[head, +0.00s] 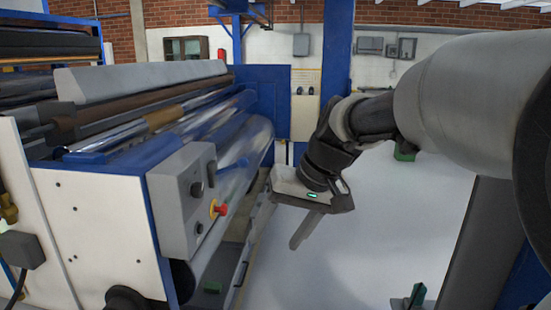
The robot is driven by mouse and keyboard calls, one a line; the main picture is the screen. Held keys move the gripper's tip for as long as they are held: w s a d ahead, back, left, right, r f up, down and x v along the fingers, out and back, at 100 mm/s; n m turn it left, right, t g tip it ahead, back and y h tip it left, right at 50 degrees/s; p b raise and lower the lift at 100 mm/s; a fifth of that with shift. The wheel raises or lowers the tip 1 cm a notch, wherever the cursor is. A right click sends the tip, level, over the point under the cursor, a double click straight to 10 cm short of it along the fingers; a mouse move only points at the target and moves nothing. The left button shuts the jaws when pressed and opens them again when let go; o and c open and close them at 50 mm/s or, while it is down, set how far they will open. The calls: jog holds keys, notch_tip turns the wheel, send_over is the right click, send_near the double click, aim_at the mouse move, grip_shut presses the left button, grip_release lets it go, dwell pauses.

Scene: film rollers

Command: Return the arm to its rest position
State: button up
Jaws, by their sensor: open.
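My arm (450,90) reaches in from the right edge of the head view and bends down toward the middle. My gripper (301,230) hangs at its end over the pale floor, to the right of the roller machine (110,225). One finger shows clearly, pointing down and slightly left; the other finger is not clear in this view. The gripper is open, and nothing shows in it. A small green light glows on the hand.
The machine's grey control box (182,200) with a red button (219,209) stands left of my gripper. A blue post (336,50) rises behind. Small green feet (408,298) stand on the floor at right. Open floor (350,255) lies below the gripper.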

jog(key=s+d+r+m+t+h+p, duration=0.2)
jog(key=s+d+t+h+p, duration=0.1)
jog(key=s+d, duration=1)
jog(key=s+h, duration=0.1)
jog(key=s, duration=0.3)
jog(key=shift+d+h+p, duration=0.25)
jog(key=shift+h+p, duration=0.05)
